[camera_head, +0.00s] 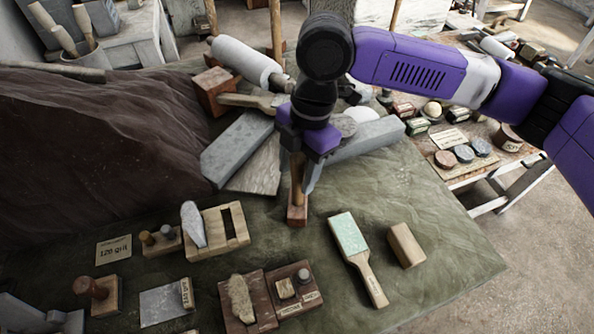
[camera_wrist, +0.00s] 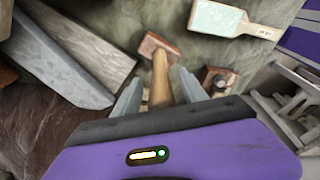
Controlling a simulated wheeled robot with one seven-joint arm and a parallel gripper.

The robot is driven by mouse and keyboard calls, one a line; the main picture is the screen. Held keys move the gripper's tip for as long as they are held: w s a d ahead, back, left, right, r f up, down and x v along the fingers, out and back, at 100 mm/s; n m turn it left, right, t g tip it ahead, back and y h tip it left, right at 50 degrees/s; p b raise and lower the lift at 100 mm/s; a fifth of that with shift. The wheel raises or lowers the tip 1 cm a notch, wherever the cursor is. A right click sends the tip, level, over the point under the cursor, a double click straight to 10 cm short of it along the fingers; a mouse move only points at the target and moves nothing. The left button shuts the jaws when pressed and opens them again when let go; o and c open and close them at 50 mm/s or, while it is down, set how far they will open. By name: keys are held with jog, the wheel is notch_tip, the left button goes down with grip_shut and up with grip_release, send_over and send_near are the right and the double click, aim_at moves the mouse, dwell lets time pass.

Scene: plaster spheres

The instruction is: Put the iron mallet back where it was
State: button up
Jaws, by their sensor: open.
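A mallet with a reddish-brown block head (camera_head: 297,215) and a pale wooden handle stands head-down on the green cloth, with its handle rising to my gripper. The frames do not show clearly whether its head is iron. In the wrist view the mallet's handle (camera_wrist: 160,78) lies between my two fingers, and its head is beyond the fingertips. My gripper (camera_wrist: 158,92) is open around the handle, and there is a gap on at least the left side. In the head view my wrist hides the top of the handle, and my gripper (camera_head: 298,166) points down.
Grey stone bars (camera_head: 236,150) lie left and right behind the mallet. A green-faced sanding paddle (camera_head: 348,234) and a wooden block (camera_head: 405,245) lie front right. A slotted wooden block (camera_head: 216,232) and small tools lie front left. A dark mound (camera_head: 90,150) fills the left. Cloth around the mallet's front is bare.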

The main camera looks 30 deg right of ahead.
notch_tip(320, 180, up, 11)
jog(key=d+b, duration=0.1)
jog(key=d, duration=0.1)
jog(key=shift+r+b, duration=0.2)
jog(key=shift+b, duration=0.1)
